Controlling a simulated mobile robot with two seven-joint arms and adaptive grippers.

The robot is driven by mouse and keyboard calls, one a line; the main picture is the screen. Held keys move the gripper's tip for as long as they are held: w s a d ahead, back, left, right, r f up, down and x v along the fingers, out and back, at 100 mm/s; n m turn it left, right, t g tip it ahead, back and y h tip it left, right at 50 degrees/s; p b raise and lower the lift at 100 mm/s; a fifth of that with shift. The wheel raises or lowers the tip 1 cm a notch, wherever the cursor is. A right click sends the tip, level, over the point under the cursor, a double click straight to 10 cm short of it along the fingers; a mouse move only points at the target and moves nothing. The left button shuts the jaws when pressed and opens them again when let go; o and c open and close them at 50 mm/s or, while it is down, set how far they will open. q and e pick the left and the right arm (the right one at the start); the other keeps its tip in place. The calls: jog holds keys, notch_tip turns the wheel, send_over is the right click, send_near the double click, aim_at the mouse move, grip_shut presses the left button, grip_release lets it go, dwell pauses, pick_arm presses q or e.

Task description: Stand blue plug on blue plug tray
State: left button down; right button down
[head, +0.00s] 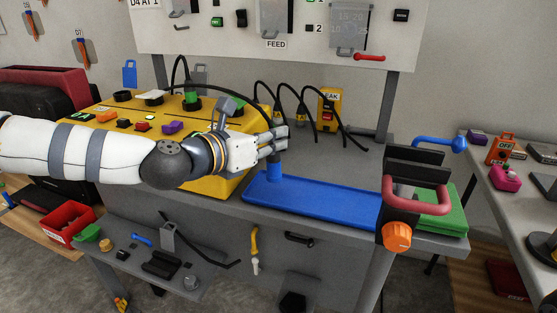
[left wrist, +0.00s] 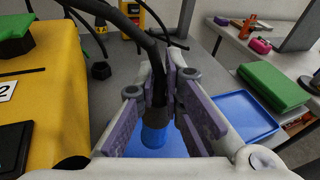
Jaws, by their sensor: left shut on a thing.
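The blue plug (head: 274,172) is upright at the left end of the blue plug tray (head: 325,202). My left gripper (head: 273,147) is shut on its upper part from the left. In the left wrist view the blue plug (left wrist: 154,138) shows between the fingers, with a dark top and a black cable rising from it. The tray (left wrist: 247,114) shows beneath and to the right. I cannot tell whether the plug's base touches the tray floor. My right gripper is not in view.
A yellow control box (head: 215,183) stands just left of the tray. Black cables loop behind it, near a yellow leak box (head: 329,110). A dark fixture with a red handle (head: 416,196) and a green block (head: 447,215) stand at the right end. The tray's middle is bare.

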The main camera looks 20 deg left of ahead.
aim_at(270, 155)
pick_arm(q)
jog(key=f, duration=0.4)
jog(key=shift+w+d+b, duration=0.2)
jog(key=shift+d+b, duration=0.05)
jog(key=shift+b, duration=0.1)
jog(key=shift+r, duration=0.15)
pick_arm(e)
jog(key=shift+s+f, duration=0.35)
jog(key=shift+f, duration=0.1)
pick_arm(q)
jog(key=c, duration=1.7)
grip_release()
jog(key=shift+s, duration=0.1)
